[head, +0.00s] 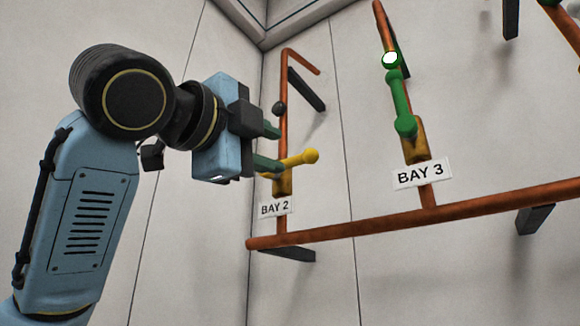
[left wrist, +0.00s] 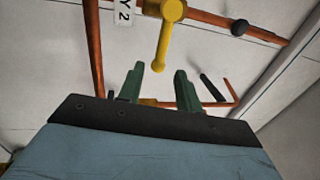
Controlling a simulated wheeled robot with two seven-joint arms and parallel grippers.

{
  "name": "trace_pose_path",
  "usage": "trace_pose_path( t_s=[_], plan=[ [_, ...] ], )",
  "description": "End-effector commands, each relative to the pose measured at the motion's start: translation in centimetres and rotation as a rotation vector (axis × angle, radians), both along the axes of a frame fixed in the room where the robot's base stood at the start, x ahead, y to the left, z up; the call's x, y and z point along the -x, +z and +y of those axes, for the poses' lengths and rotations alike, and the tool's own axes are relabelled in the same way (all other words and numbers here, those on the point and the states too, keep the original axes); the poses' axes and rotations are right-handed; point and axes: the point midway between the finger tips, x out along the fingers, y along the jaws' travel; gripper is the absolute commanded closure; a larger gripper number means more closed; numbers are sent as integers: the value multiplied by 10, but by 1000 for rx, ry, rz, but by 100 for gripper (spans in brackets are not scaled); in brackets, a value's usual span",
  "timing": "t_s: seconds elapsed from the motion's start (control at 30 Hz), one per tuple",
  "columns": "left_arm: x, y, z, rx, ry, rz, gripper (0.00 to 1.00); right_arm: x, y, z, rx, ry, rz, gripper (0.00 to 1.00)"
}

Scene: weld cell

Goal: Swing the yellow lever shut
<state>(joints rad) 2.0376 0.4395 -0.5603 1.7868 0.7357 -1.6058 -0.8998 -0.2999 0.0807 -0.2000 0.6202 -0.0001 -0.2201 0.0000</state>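The yellow lever (head: 300,159) has a ball end and sits on the Bay 2 valve (head: 282,184), standing out crosswise to the upright copper pipe. In the left wrist view the lever (left wrist: 166,45) points down toward my fingers, with its tip near the gap between the fingertips. My left gripper (head: 273,149) is open, with its two green fingers spread beside the Bay 2 pipe. It also shows in the left wrist view (left wrist: 160,70). I see no clear contact between fingers and lever. My right gripper is not in view.
A green lever (head: 401,100) sits on the Bay 3 valve to the right. A copper header pipe (head: 380,225) runs below both bays. A dark knob (head: 279,108) is on the Bay 2 pipe above the valve. Dark brackets (head: 307,89) join pipes to the pale wall.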

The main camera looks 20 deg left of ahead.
Motion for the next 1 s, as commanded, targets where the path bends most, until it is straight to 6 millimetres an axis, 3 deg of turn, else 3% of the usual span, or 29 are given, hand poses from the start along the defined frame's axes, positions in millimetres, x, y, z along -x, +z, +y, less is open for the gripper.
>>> trace_pose_path(
  t_s=[0.1, 0.33, 1.0],
  plan=[
    [23, -7, 6, -1, 0, -3, 65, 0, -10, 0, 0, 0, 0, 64],
    [46, -10, 13, -1, 0, 1, 65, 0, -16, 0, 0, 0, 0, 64],
    [48, -9, 13, -1, 0, 2, 65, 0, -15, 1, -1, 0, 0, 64]
  ],
)
